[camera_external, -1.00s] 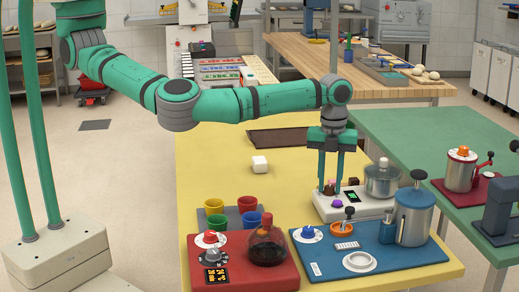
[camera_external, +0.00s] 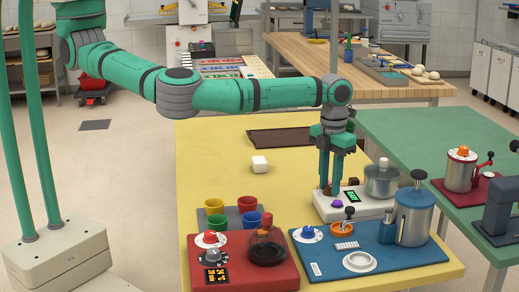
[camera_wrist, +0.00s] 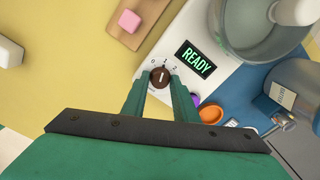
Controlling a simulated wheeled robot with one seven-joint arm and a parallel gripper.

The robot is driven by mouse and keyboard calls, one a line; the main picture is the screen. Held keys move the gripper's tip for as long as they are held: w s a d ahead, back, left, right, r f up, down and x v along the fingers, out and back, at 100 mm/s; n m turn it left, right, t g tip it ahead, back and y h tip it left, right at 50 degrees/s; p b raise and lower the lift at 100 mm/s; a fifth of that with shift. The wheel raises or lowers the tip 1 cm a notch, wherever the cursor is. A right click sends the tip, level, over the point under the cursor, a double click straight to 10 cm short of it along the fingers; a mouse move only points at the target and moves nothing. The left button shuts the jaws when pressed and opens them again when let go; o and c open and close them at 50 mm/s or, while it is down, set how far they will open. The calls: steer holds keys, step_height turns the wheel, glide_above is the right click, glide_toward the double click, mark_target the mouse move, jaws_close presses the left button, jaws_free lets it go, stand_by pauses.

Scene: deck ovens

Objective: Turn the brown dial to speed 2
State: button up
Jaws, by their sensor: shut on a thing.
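The brown dial (camera_wrist: 160,77) sits on the white panel of the mixer base (camera_external: 360,208). Marks 0, 1 and 2 are printed around its far side. Its white line appears to point to the 1 mark. My gripper (camera_wrist: 160,84) is shut on the dial, one finger on each side, reaching down from above. In the outside view my gripper (camera_external: 329,188) stands at the left end of the mixer base and the fingers largely hide the dial. The display (camera_wrist: 195,58) beside the dial reads READY in green.
A purple knob (camera_external: 337,203) and an orange cup (camera_wrist: 210,114) are close to my fingers. A blue board (camera_external: 420,255) with a metal canister lies in front. Yellow table around the white cube (camera_external: 260,164) is clear.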

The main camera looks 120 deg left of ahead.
mark_target(330, 187)
steer(key=m, duration=0.4)
steer(key=shift+m, duration=2.2)
steer(key=o, duration=1.1)
steer(key=shift+c, duration=0.2)
step_height(330, 187, up, 11)
steer(key=shift+f, duration=0.1)
